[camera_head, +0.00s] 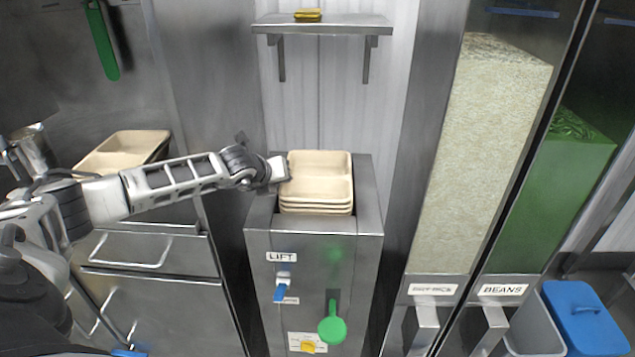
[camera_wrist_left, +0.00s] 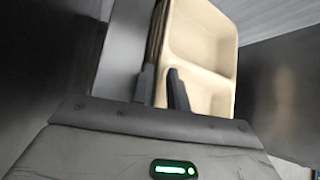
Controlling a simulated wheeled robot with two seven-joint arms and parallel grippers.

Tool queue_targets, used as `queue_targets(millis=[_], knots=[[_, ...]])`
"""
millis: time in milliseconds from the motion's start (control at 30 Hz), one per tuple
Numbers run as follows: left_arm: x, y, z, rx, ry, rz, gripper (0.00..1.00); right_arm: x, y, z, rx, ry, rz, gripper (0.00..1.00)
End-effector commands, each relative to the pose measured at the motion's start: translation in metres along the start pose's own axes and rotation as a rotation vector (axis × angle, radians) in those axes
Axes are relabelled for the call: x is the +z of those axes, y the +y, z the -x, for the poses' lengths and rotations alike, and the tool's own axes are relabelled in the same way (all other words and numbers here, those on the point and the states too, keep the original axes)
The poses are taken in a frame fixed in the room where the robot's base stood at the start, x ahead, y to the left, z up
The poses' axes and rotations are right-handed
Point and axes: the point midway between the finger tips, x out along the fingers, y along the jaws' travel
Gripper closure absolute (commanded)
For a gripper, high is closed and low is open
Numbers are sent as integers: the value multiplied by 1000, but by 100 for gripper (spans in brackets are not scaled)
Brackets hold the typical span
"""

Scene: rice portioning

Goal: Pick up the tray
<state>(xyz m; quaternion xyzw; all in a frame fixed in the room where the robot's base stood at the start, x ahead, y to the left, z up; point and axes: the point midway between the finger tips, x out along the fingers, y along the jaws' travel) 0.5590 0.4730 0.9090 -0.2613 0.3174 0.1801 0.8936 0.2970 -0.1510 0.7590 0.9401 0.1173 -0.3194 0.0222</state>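A stack of beige two-compartment trays (camera_head: 318,209) sits in the top of the steel lift dispenser. The top tray (camera_head: 320,163) faces up and looks empty. My left gripper (camera_head: 286,172) reaches in from the left and is at the stack's left edge. In the left wrist view, the top tray (camera_wrist_left: 203,35) shows beyond the fingers (camera_wrist_left: 161,88). One finger is on the outer side of the left wall and the other is over the tray's inside. A gap shows between the fingers, with the tray edge in line with it. My right gripper is not in view.
The dispenser (camera_head: 262,240) has a blue switch, a green knob and a yellow knob on its front. Steel walls stand close on both sides. A shelf (camera_head: 322,24) is above. More beige trays (camera_head: 130,145) lie on the left counter. Rice and beans bins are at right.

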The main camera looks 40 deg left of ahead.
Motion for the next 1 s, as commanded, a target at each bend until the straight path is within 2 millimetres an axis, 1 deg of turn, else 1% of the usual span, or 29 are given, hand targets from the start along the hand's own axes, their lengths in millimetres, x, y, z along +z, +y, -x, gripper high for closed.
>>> queue_targets(millis=[67,400,567,667,767,867,1000], knots=[[0,0,0,0,0,0,100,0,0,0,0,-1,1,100],[0,0,1,0,0,0,100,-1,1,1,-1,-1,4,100],[6,-3,5,-1,-2,1,100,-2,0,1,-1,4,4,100],[14,-6,13,-1,-3,1,100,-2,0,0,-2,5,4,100],[26,-13,25,-3,-5,1,100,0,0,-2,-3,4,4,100],[42,-22,42,-4,-6,0,100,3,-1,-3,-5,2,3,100],[69,-37,68,-4,-7,2,100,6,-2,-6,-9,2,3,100]])
